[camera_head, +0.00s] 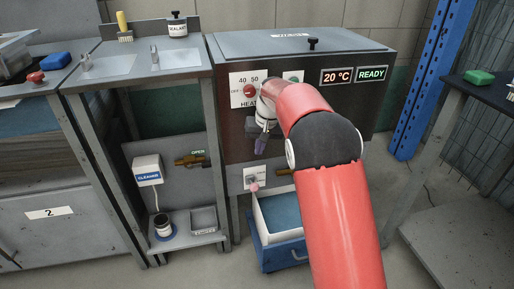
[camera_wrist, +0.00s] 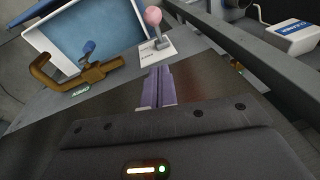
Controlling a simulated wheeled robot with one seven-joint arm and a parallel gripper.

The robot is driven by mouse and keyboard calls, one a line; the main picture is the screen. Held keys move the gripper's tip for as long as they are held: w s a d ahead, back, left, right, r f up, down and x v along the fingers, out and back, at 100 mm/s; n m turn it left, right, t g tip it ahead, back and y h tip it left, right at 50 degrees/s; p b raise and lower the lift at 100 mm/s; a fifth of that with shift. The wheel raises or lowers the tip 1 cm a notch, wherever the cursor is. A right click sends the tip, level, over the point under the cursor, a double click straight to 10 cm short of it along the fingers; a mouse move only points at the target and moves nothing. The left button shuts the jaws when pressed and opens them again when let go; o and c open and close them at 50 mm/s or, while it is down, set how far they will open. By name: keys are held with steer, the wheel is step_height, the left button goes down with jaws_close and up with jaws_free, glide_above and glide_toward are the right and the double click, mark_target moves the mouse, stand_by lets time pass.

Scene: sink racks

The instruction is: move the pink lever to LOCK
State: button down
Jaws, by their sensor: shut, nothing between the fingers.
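The pink lever (camera_head: 254,187) is a pink ball on a short grey stem, on a small white plate (camera_head: 251,176) below the dark heater box. In the head view its ball hangs low, near the plate's lower edge. The plate's lettering is too small to read. In the wrist view the pink ball (camera_wrist: 153,16) is at the top, with its stem and plate just beyond my fingertips. My gripper (camera_head: 261,146) has purple fingers, shut and empty, above the lever in the head view. The closed fingers (camera_wrist: 158,84) also show in the wrist view, apart from the lever.
A brass valve (camera_wrist: 80,72) with a blue handle is beside the lever. A white cleaner box (camera_head: 147,169) and another brass valve (camera_head: 190,160) are left. The heater box (camera_head: 300,130) rises above the lever.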

mark_target(253, 186)
steer(key=x, duration=0.7)
steer(key=shift+f, duration=0.35)
steer(key=shift+s+f, duration=1.25)
steer(key=shift+f, duration=0.15)
steer(key=shift+f, duration=0.1)
